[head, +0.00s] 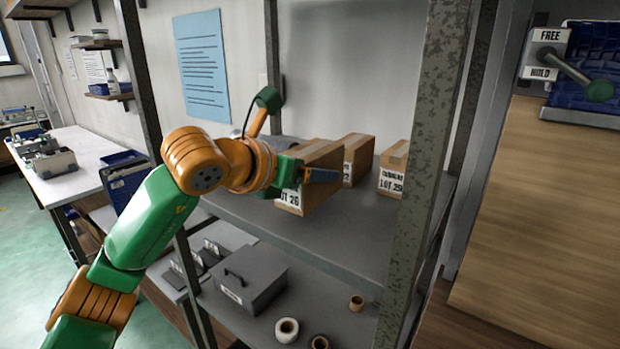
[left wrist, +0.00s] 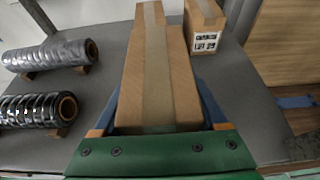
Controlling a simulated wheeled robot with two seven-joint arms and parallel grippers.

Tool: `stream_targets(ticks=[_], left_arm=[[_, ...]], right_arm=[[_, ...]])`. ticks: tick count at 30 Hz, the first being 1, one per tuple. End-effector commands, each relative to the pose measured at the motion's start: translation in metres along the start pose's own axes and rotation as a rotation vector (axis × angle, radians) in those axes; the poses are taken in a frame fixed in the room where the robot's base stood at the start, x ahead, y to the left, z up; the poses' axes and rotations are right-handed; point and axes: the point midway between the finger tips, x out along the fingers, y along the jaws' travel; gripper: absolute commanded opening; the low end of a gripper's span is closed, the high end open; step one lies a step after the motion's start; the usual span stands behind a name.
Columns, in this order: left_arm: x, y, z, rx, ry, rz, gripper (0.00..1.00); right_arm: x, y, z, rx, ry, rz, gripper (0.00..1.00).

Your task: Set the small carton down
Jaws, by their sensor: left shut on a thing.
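My left gripper (head: 308,175) reaches in from the left over the upper grey shelf (head: 345,225). It is shut on a small brown carton (head: 291,199) with a white lot label. In the left wrist view the blue fingers (left wrist: 158,90) press on both sides of this taped carton (left wrist: 186,75). The carton is upright, at or just above the shelf; I cannot tell whether its base touches. Another carton (head: 357,160) stands behind it to the right. A labelled carton (head: 392,170) stands further right, and a labelled carton also shows at the upper right of the left wrist view (left wrist: 205,38).
Two film-wrapped rolls (left wrist: 45,55) lie left of the held carton. The shelf's front post (head: 425,150) stands right of the cartons. The lower shelf holds a grey box (head: 245,283) and several small rolls (head: 287,329). Bare shelf lies in front of the cartons.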

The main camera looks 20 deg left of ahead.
Motion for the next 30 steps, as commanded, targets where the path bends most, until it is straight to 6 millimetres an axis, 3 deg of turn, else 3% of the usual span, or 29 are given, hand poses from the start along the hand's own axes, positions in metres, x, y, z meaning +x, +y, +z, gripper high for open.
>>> stream_targets(ticks=[6, 16, 17, 19, 20, 28, 30], left_arm=[[0.013, 0.001, -0.028, -0.002, 0.003, -0.001, 0.03], [0.016, 0.0, -0.034, -0.002, 0.0, -0.001, 0.03], [0.016, 0.0, -0.034, -0.002, 0.002, -0.001, 0.77], [0.015, 0.001, -0.033, -0.002, 0.002, -0.001, 0.96], [0.015, 0.001, -0.033, -0.002, 0.002, -0.001, 1.0], [0.013, 0.001, -0.027, -0.002, 0.002, -0.001, 1.0], [0.005, 0.001, -0.032, -0.001, -0.001, 0.001, 1.0]], right_arm=[[-0.016, 0.001, -0.002, 0.0, 0.001, 0.001, 0.5], [-0.009, 0.001, -0.002, 0.0, 0.002, 0.001, 0.5], [-0.009, 0.001, -0.002, 0.0, 0.002, 0.001, 0.5], [-0.01, 0.001, -0.002, 0.0, 0.002, 0.001, 0.5], [-0.01, 0.001, -0.002, 0.0, 0.002, 0.001, 0.5], [-0.017, 0.001, -0.003, 0.0, 0.002, 0.002, 0.5], [-0.007, 0.001, -0.002, 0.0, 0.002, 0.002, 0.5]])
